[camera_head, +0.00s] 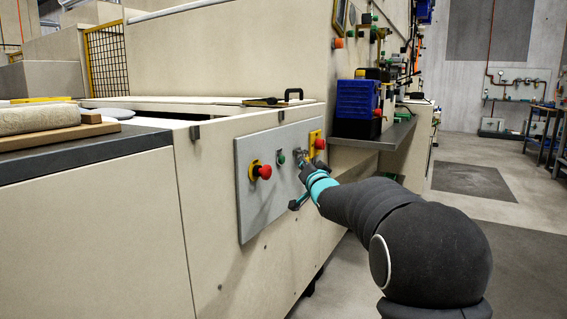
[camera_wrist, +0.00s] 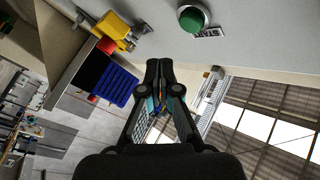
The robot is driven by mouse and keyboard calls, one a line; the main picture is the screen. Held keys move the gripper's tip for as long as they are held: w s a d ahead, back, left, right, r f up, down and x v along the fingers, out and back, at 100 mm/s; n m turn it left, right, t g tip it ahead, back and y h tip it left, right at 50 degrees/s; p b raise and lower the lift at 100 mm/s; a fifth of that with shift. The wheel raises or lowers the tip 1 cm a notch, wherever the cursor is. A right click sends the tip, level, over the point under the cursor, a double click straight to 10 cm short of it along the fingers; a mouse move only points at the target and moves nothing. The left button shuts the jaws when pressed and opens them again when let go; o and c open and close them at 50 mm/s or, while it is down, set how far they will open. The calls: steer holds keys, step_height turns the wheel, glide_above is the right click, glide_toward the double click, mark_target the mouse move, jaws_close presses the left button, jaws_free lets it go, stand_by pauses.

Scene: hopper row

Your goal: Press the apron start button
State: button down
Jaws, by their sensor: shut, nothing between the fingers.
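A green push button (camera_head: 281,157) sits on a grey control panel (camera_head: 252,213), between a red mushroom button (camera_head: 264,171) on a yellow base and my gripper (camera_head: 304,163). My gripper, which also shows in the wrist view (camera_wrist: 160,64), is shut and empty. Its fingertips appear below and left of that button, apart from it in the picture. Whether the tips touch the panel cannot be told.
A yellow fitting (camera_head: 315,147) with a red knob (camera_head: 320,143) is at the panel's right edge. A blue bin (camera_head: 355,105) stands on a shelf to the right. A pale slab (camera_head: 38,118) lies on the left worktop. Open floor lies to the right.

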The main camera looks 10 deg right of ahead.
steer(key=shift+w+a, duration=0.95)
steer(key=shift+a, duration=0.3)
steer(key=shift+a, duration=0.1)
stand_by(0.6)
steer(key=shift+w+a, duration=0.25)
steer(key=shift+w+a+b, duration=0.2)
steer(key=shift+a+b, duration=0.1)
steer(key=shift+a, duration=0.05)
stand_by(0.9)
steer(key=shift+d, duration=0.1)
steer(key=shift+s+d, duration=0.5)
steer(key=shift+d, duration=0.1)
steer(key=s+d, duration=0.1)
steer(key=d, duration=0.1)
steer(key=s+d, duration=0.2)
stand_by(0.7)
